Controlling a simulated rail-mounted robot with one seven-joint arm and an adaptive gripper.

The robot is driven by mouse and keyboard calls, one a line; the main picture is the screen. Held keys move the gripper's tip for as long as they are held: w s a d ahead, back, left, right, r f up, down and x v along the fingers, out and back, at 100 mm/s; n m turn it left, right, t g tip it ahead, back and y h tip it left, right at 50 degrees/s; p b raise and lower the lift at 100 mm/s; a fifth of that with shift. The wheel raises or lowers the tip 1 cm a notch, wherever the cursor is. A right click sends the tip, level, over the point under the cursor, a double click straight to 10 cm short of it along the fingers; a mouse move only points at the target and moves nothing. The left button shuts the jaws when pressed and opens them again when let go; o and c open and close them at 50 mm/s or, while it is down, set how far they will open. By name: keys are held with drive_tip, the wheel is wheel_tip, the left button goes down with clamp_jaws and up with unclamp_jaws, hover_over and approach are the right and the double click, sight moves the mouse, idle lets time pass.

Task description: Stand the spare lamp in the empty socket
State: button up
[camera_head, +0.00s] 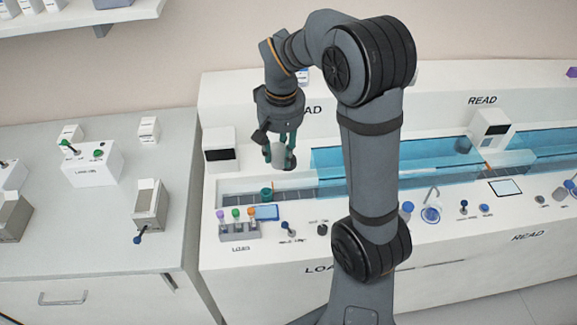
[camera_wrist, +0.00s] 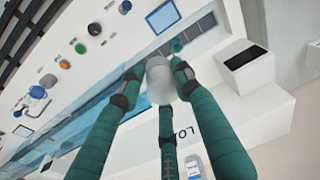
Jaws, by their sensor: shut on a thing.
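My gripper (camera_head: 281,163) hangs above the left end of the long analyser, with its green fingers pointing down. In the wrist view my gripper (camera_wrist: 155,76) is shut around a pale, whitish cylinder (camera_wrist: 160,88), which may be the spare lamp. The cylinder also shows between the fingers in the head view (camera_head: 277,156), held clear of the surface. A teal ring-like holder (camera_head: 266,195) stands on the dark track below; it also shows just past the fingertips in the wrist view (camera_wrist: 177,45). I cannot tell which opening is the empty socket.
A rack with several coloured-cap tubes (camera_head: 239,230) and a blue pad (camera_head: 266,212) lie on the front panel. A white box with a dark screen (camera_head: 219,149) stands left of my gripper. A blue clear cover (camera_head: 335,150) runs right. A labelled box (camera_head: 92,165) stands on the left bench.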

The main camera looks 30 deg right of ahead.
drive_tip(key=w+d+f+m+b, duration=0.2)
drive_tip(key=w+d+f, duration=0.3)
drive_tip(key=d, duration=0.4)
drive_tip(key=w+f+p, duration=0.1)
drive_tip(key=w+f, duration=0.1)
drive_tip(key=w, duration=0.1)
drive_tip(key=w+f+p, duration=0.1)
drive_tip(key=w+f, duration=0.2)
drive_tip(key=w+d+f+p, duration=0.1)
drive_tip(key=w+f, duration=0.1)
drive_tip(key=w, duration=0.2)
drive_tip(key=shift+f+p, duration=0.35)
drive_tip(key=shift+p, duration=0.05)
wheel_tip(320, 180, down, 4)
drive_tip(key=shift+w+f+p, duration=0.1)
drive_tip(key=shift+p, duration=0.4)
drive_tip(key=shift+f+b, duration=0.2)
drive_tip(key=shift+b, duration=0.1)
drive_tip(key=o, duration=1.3)
